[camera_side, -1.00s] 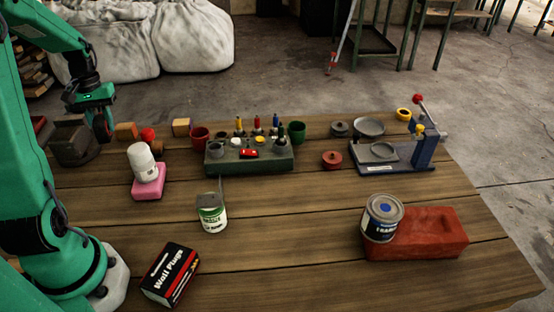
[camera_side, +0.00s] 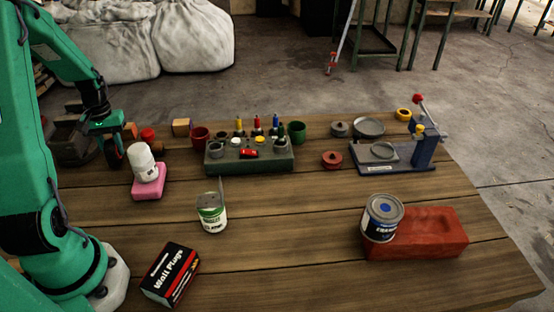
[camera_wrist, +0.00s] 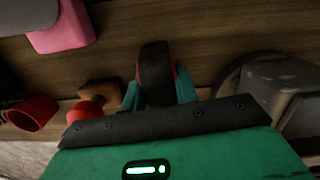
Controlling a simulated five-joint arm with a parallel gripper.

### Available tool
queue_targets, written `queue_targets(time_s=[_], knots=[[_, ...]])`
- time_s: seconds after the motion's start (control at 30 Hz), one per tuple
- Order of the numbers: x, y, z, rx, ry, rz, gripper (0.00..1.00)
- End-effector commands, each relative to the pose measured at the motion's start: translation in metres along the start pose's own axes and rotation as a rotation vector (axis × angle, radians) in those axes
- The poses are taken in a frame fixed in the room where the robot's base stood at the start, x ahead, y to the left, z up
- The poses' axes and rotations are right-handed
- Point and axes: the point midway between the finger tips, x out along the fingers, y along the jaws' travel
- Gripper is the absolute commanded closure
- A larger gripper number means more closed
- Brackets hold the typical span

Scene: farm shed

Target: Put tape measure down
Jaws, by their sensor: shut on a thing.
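The tape measure (camera_wrist: 154,72) is a dark, rounded thing with a reddish edge, held upright between my fingers in the wrist view. My gripper (camera_wrist: 158,92) is shut on it. In the side view my gripper (camera_side: 111,141) hangs low at the left of the table, with the dark tape measure (camera_side: 113,154) below it. It is left of the pink block (camera_side: 149,182) and in front of the wooden block. I cannot tell whether the tape measure touches the wooden table (camera_side: 290,205).
A white bottle (camera_side: 142,161) leans on the pink block, close to my gripper's right. A dark grey vise (camera_side: 75,148) stands close on the left. A red-knobbed piece (camera_wrist: 92,108) and a red cup (camera_wrist: 34,113) are nearby. Bare planks lie in front.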

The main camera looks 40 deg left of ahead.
Motion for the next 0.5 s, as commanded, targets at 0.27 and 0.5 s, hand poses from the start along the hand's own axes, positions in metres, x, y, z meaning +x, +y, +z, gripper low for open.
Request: queue_targets(time_s=[0.27, 0.5], knots=[[0.0125, 0.0000, -0.0013, 0.000, 0.001, 0.000, 1.00], [0.0139, 0.0000, -0.0013, 0.000, 0.000, 0.000, 1.00]])
